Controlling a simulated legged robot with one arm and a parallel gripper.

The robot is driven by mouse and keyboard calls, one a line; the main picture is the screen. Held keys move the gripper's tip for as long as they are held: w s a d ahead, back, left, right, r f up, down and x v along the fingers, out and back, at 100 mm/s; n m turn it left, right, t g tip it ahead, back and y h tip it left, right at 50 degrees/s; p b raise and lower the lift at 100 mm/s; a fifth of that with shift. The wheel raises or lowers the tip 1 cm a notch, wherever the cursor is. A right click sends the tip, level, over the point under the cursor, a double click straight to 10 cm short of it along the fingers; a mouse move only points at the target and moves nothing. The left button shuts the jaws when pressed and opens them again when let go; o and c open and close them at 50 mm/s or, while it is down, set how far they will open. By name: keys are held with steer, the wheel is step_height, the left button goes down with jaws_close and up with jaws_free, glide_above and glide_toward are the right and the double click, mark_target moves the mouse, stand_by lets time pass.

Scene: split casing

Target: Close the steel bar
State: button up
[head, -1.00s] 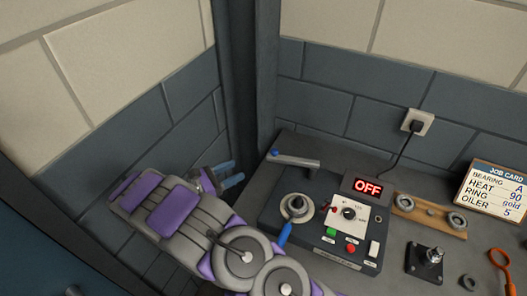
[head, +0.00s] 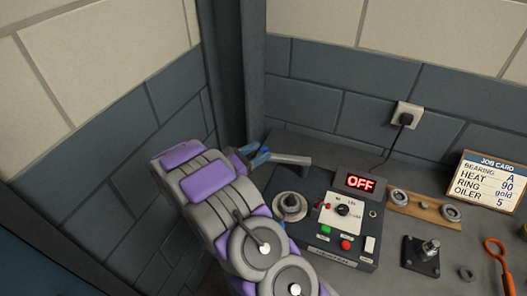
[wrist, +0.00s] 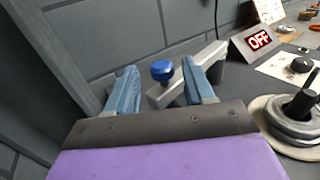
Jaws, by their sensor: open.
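The steel bar (head: 290,159) is a grey arm at the back left of the heater unit, swung out to the back. In the wrist view the steel bar (wrist: 211,60) runs from the lower left to the upper right, and a blue knob (wrist: 162,70) stands on its near end. My gripper (wrist: 160,82) is open, with its blue fingers on either side of the knob. I cannot tell whether they touch it. In the head view my gripper (head: 256,154) is at the bar's left end and hides the knob.
The heater unit (head: 318,256) carries a round post with a ring (head: 290,205), a dial panel (head: 341,213) and an OFF display (head: 360,183). A wooden rack (head: 425,207) with rings and a job card (head: 489,182) stand to the right. Walls are close behind and left.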

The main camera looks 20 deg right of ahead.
mark_target(284, 156)
steer(key=shift+x, duration=1.45)
steer(key=shift+c, duration=0.2)
jaws_close()
